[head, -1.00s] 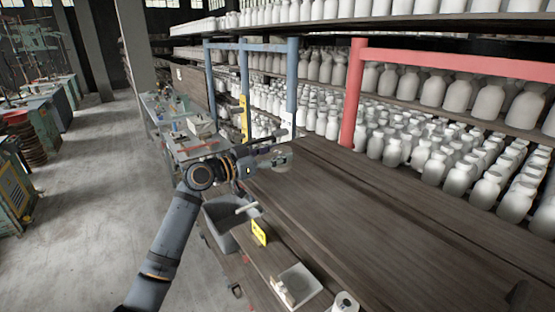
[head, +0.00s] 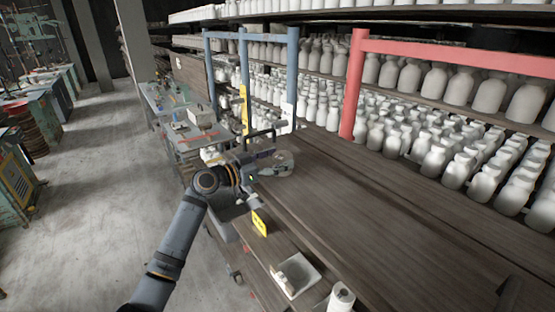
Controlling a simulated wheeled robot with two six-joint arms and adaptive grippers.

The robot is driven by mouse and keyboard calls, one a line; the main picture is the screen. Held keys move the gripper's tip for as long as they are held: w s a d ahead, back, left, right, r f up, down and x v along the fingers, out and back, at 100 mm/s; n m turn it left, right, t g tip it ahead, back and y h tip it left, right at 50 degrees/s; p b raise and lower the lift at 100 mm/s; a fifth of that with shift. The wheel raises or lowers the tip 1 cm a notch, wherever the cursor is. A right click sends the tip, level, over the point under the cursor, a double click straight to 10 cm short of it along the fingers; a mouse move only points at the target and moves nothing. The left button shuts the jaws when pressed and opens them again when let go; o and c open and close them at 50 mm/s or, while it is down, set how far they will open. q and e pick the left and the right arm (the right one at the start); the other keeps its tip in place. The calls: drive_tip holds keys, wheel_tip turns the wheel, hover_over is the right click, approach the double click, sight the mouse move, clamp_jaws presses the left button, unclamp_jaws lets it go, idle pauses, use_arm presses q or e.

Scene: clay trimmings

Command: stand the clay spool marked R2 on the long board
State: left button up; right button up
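My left gripper (head: 273,152) is above the far left end of the long brown wooden board (head: 385,225). Its two fingers look spread apart, with nothing clearly held between them. A pale, round, disc-like thing shows just behind the fingers; I cannot tell what it is. A white cylinder with a dark hole in its end (head: 341,297) stands at the bottom edge of the view, near the board's front edge. It may be a clay spool, but no R2 mark can be read. My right gripper is not in view.
A white tray (head: 309,283) with a small pale piece and a yellow sign (head: 259,223) are along the front ledge. A grey bin (head: 226,229) is partly behind my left arm. Shelves of white bottles stand behind, with a red frame (head: 352,85). The board's middle is clear.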

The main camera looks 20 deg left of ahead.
use_arm(q)
drive_tip(key=shift+r, duration=0.2)
drive_tip(key=shift+s+a+f, duration=0.15)
drive_tip(key=shift+f, duration=0.05)
drive_tip(key=b+v, duration=0.9)
drive_tip(key=v, duration=0.2)
drive_tip(key=shift+s, duration=0.3)
drive_tip(key=shift+a+r, duration=0.15)
drive_tip(key=shift+r, duration=0.05)
